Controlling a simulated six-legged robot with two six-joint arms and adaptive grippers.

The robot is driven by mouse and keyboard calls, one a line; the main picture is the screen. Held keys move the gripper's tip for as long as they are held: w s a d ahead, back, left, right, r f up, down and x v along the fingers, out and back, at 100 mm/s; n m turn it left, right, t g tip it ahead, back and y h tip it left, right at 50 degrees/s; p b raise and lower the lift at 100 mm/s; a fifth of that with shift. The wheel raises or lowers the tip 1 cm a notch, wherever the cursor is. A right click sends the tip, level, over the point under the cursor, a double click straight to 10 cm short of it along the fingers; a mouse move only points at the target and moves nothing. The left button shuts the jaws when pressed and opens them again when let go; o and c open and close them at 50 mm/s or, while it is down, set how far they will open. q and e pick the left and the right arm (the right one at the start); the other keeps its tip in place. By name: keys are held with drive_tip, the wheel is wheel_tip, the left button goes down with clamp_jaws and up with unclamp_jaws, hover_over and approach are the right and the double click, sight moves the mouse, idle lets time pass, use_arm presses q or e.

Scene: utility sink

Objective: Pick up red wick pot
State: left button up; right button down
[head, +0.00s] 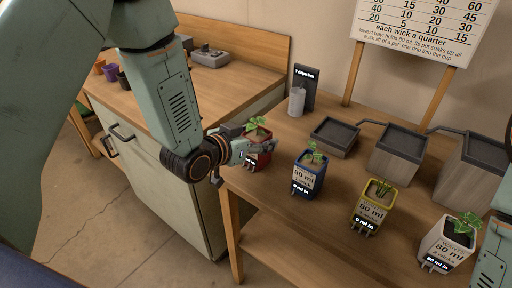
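The red wick pot (262,160) stands at the left end of the wooden table, with a green seedling (257,126) in it. My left gripper (258,146) reaches it from the left, with its fingers at the pot's upper part. They partly hide the pot and its label. I cannot tell whether the fingers are closed on it or only beside it. The pot seems upright and at table height. My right gripper is out of view; only part of my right arm shows at the right edge.
A blue pot (308,175), a yellow pot (371,208) and a white pot (447,246) stand in a row to the right. Grey-topped trays (398,143) step up behind them. A dark timer stand (304,82) is behind the red pot. A cabinet (165,185) stands at left.

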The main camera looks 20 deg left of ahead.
use_arm(q)
drive_tip(key=shift+w+f, duration=0.15)
drive_tip(key=shift+w, duration=0.1)
drive_tip(key=c, duration=0.4)
drive_tip(key=shift+s, duration=0.15)
drive_tip(key=c, duration=0.5)
drive_tip(key=shift+c, duration=0.9)
